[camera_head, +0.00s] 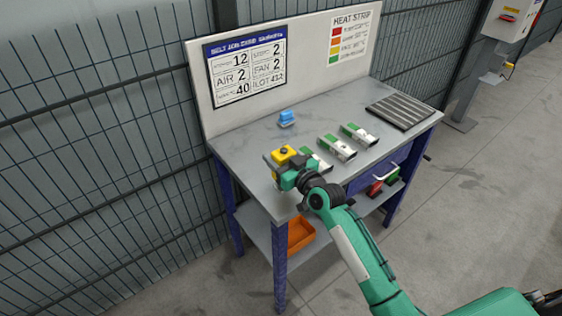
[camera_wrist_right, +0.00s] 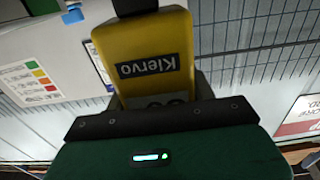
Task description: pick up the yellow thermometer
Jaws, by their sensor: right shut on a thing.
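The yellow thermometer (camera_head: 283,154) is at the near left corner of the table in the head view. In the right wrist view the yellow thermometer (camera_wrist_right: 146,62) fills the middle and bears a dark label reading "Klervo". My right gripper (camera_head: 288,170) is shut on it; its fingers are mostly hidden behind the thermometer and the gripper body. I cannot tell whether the thermometer touches the table top. My left gripper is not in view.
The grey table (camera_head: 245,140) holds a blue object (camera_head: 286,118), several white-and-green devices (camera_head: 338,148) and a dark ribbed mat (camera_head: 400,111). A board (camera_head: 310,70) stands along the back. An orange bin (camera_head: 300,233) sits on the lower shelf. Wire fencing runs behind.

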